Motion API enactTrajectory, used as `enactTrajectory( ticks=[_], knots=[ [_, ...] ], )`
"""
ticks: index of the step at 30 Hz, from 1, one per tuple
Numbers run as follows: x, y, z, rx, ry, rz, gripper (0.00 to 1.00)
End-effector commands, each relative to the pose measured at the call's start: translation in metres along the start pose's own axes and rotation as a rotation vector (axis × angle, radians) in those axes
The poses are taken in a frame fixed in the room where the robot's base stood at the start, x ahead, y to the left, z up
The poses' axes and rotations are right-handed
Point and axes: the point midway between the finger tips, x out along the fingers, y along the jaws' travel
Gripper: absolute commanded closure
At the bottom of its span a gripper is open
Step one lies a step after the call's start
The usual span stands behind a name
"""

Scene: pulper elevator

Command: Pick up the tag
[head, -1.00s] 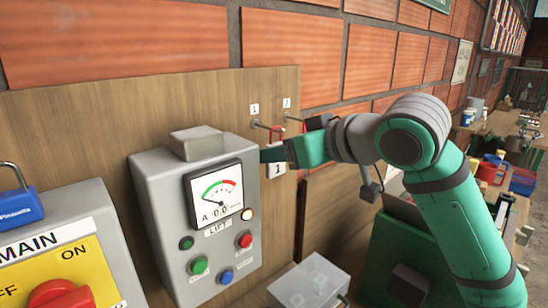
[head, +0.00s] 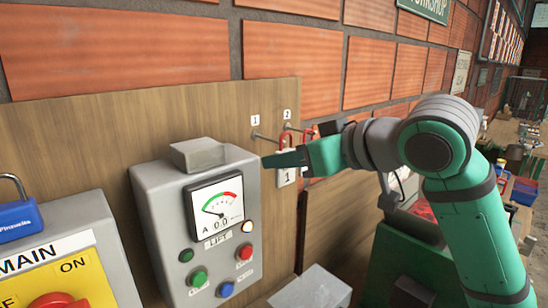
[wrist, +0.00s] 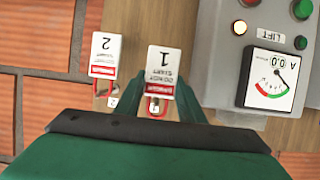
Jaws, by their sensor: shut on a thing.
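A white tag marked 1 with a red band and a red loop (wrist: 163,62) is between the two fingers of my gripper (wrist: 157,108) in the wrist view. In the head view the same tag (head: 287,178) hangs at my green gripper (head: 284,159), its red loop showing above the fingers. My gripper is shut on this tag. A second tag marked 2 (wrist: 105,55) hangs beside it, apart from the fingers. In the head view my gripper mostly hides it. I cannot tell whether the loop of tag 1 still touches its hook.
A wooden board (head: 90,130) carries hook pegs under labels 1 (head: 255,120) and 2 (head: 287,114). The grey lift control box (head: 160,200) stands close left of the gripper. A yellow main switch (head: 80,275) and blue padlock (head: 18,216) are at lower left.

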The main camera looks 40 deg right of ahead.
Motion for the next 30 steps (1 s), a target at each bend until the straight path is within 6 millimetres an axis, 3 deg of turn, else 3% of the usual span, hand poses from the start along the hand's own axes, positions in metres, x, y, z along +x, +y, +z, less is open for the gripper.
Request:
enactTrajectory(
  ticks=[15, 22, 30],
  knots=[
    [-0.113, 0.000, 0.047, -0.001, 0.001, 0.001, 0.86],
    [-0.137, 0.000, 0.057, -0.001, 0.000, 0.000, 0.86],
    [-0.142, 0.000, 0.059, -0.002, -0.002, 0.000, 0.86]
  ],
)
